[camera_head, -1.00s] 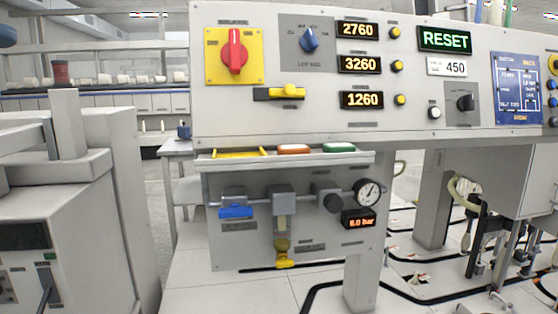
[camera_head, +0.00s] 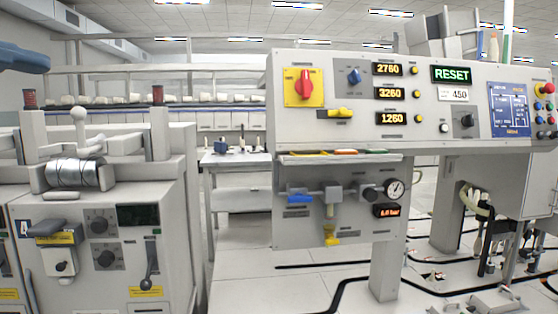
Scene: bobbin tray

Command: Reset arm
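Neither of my grippers can be made out in the head view. The task names no object of its own. A grey control panel (camera_head: 440,129) stands at centre right. Its green display (camera_head: 453,74) reads RESET. It carries a red rotary switch (camera_head: 304,86) on a yellow plate, a blue knob (camera_head: 353,76) and a yellow lever (camera_head: 339,113). Three amber displays beside them read 2760, 3260 and 1260. Under the panel, a pressure gauge (camera_head: 396,189) sits on a pneumatic unit with a blue valve handle (camera_head: 298,198) and a yellow one (camera_head: 331,236).
A grey machine (camera_head: 100,235) with a metal roller (camera_head: 76,172) and red bobbins fills the left. A work table (camera_head: 237,160) stands behind, between it and the panel. Black cables (camera_head: 343,291) lie on the pale floor. Cream hoses (camera_head: 473,200) hang at the right.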

